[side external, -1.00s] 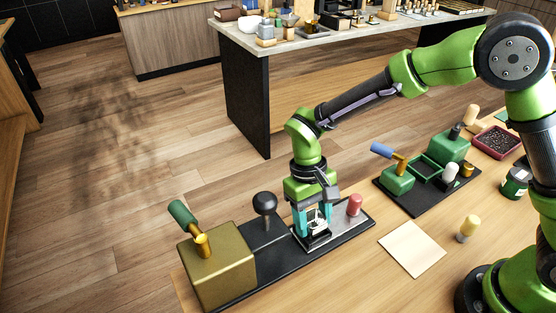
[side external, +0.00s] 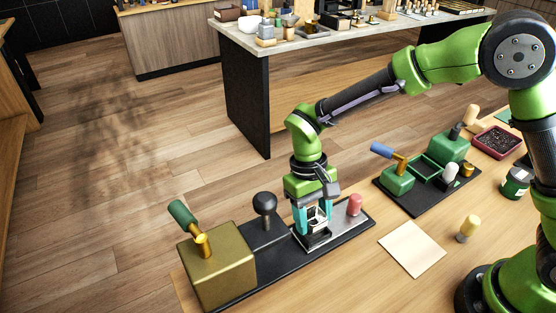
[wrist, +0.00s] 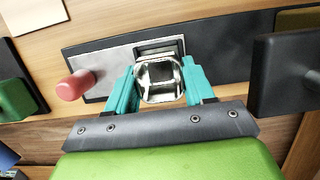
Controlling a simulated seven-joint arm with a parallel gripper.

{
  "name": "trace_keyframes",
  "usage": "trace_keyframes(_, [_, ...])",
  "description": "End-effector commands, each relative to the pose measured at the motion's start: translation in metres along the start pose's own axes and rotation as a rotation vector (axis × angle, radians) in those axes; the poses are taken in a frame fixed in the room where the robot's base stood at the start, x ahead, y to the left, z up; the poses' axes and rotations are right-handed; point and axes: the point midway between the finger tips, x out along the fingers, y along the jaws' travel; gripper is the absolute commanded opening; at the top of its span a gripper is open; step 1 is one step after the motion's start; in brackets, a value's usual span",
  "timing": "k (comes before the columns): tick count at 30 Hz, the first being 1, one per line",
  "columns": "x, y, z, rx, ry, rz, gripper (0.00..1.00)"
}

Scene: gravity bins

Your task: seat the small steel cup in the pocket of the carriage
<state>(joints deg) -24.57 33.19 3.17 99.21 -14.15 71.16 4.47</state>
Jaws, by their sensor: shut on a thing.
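The small steel cup (wrist: 159,80) is shiny and open-topped, and it sits between the teal fingers of my gripper (wrist: 158,85) in the wrist view. My gripper (side external: 314,222) is shut on the cup (side external: 316,217), just above the dark square pocket of the carriage. The carriage (side external: 341,225) is a grey metal plate with a red knob (side external: 355,204), lying on a long black base. In the wrist view the pocket (wrist: 160,47) shows just beyond the cup. I cannot tell whether the cup's bottom touches the pocket; the fingers hide part of it.
A brass block (side external: 218,270) with a green-handled lever and a black ball knob (side external: 264,203) stand left of the carriage. A green fixture (side external: 398,180) on a black base stands to the right. A pale square sheet (side external: 412,248) and a yellow-topped peg (side external: 468,228) lie nearer my base.

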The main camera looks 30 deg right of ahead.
Motion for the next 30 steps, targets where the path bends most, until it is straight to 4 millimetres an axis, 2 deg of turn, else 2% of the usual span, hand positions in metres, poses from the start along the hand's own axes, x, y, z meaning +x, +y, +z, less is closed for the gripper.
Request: trace_keyframes(30, [0.0084,-0.0001,-0.0022,0.000,0.000,0.000,0.14])
